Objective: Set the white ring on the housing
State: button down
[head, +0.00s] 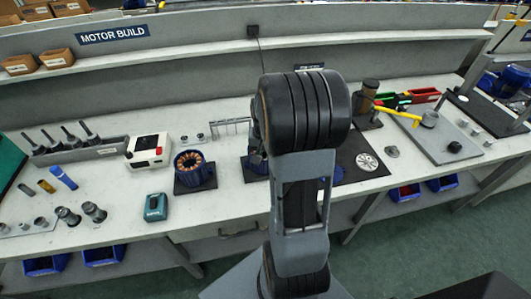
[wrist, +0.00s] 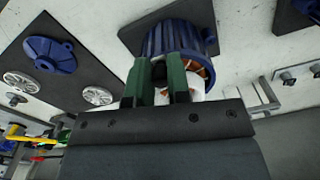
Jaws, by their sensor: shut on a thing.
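The white ring (wrist: 198,88) shows in the wrist view beside and behind the right finger, partly covered by the fingers. My gripper (wrist: 161,72) has green fingers and is shut on the ring. The blue finned housing (wrist: 168,40), with copper-coloured windings inside, lies just beyond the fingertips on a dark pad (wrist: 140,38). The ring overlaps the near end of the housing in the picture; I cannot tell whether they touch.
A second blue housing with copper windings (head: 190,165) stands on a pad to the left. A metal rack (wrist: 258,97) is close on the right in the wrist view. A dark mat (wrist: 72,85) on the left holds a blue flange (wrist: 50,52) and silver discs (wrist: 97,95).

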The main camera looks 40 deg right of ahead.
jog(key=c, duration=0.8)
grip_release()
jog(key=shift+o, duration=0.2)
jog(key=shift+r, duration=0.1)
jog(key=shift+r+p, duration=2)
jog(key=shift+r, duration=0.4)
